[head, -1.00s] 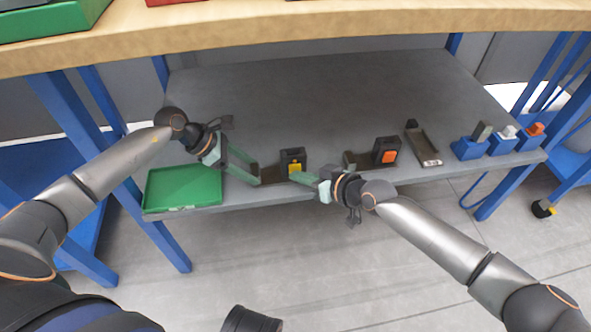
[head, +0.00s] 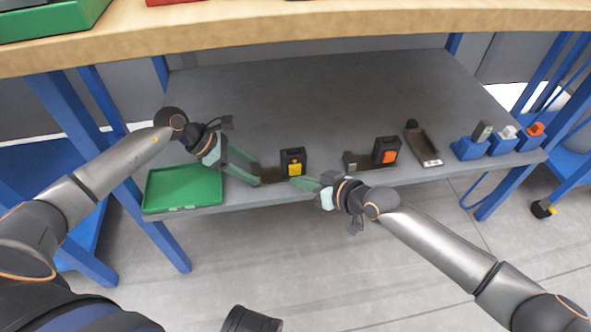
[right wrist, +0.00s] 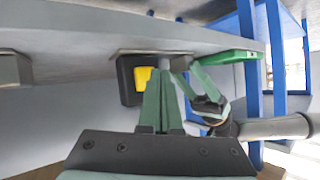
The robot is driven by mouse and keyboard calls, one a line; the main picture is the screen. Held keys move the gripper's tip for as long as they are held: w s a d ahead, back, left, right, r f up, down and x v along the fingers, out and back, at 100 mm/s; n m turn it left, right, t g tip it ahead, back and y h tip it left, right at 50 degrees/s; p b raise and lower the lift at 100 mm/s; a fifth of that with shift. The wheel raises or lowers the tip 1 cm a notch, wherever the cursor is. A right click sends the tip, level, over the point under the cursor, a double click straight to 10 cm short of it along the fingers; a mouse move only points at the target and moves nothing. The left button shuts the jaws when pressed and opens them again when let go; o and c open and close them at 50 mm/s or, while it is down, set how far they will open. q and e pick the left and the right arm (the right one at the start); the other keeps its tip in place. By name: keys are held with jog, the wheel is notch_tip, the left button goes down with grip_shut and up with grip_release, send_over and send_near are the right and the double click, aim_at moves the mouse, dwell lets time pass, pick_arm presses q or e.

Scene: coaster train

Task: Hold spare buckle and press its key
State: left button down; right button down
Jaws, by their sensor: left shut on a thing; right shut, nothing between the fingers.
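A black buckle (head: 286,155) with a yellow key (head: 294,169) stands near the shelf's front edge, with a flat dark strip reaching left from it. My left gripper (head: 257,179) is shut on the left end of this strip. My right gripper (head: 294,182) is shut and empty, its tips just in front of and below the yellow key. In the right wrist view, the right fingers (right wrist: 163,84) point at the buckle (right wrist: 125,82), beside the yellow key (right wrist: 142,78). A small gap or light contact cannot be told apart there. A second black buckle (head: 378,145) has an orange key (head: 389,156).
A green tray (head: 182,208) lies at the shelf's front left. A dark narrow holder (head: 423,146) lies right of the orange-keyed buckle. Blue blocks (head: 467,150) with grey, white and orange tops stand at the right end. The shelf's middle and back (head: 330,100) are clear.

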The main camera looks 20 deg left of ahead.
pick_arm(q)
jog(key=shift+s+f, duration=0.1)
jog(key=shift+f, duration=0.05)
pick_arm(e)
jog(key=s+d, duration=0.1)
jog(key=s, duration=0.2)
jog(key=s+d, duration=0.1)
jog(key=shift+s+d, duration=0.15)
jog(key=shift+d, duration=0.2)
pick_arm(q)
jog(key=shift+c, duration=0.2)
grip_release()
